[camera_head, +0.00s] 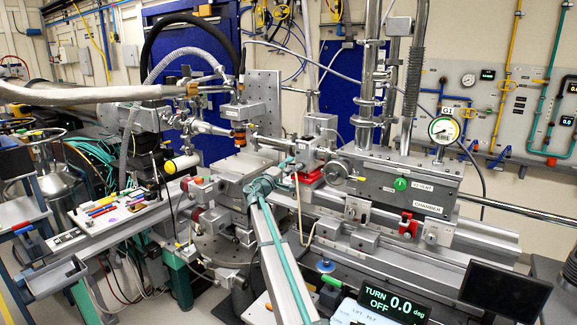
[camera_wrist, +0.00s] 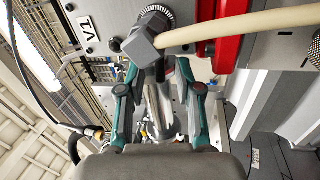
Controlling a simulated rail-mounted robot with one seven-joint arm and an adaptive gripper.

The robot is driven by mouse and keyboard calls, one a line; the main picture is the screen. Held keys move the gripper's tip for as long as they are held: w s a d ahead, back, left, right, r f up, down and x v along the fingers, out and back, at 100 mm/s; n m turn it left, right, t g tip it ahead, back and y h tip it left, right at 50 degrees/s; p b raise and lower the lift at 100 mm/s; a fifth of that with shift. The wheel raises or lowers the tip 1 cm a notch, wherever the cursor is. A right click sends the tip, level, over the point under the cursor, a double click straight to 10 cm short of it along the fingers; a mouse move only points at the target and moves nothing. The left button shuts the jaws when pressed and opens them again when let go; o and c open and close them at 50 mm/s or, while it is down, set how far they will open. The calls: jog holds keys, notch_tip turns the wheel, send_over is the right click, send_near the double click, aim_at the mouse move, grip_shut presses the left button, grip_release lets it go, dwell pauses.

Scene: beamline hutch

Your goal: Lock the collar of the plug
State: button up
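The plug (camera_wrist: 145,45) is a grey angled body with a dark knurled collar (camera_wrist: 154,18) behind it and a thick cream cable running off to the right. It sits at a grey panel beside a V1 label, in the upper middle of the wrist view. My gripper (camera_wrist: 159,68) has its two green-and-dark fingers spread apart just below the plug, with a gap between the tips; I cannot tell whether either tip touches it. In the head view my gripper (camera_head: 288,164) is beside the red block, and the plug is too small to make out clearly.
A red block (camera_wrist: 222,45) lies close right of the plug and gripper. The cream cable (camera_head: 299,212) hangs beside my arm in the head view. A grey chamber (camera_head: 390,185) with knobs stands to the right. A display (camera_head: 393,302) reads TURN OFF 0.0 deg.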

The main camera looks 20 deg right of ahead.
grip_shut()
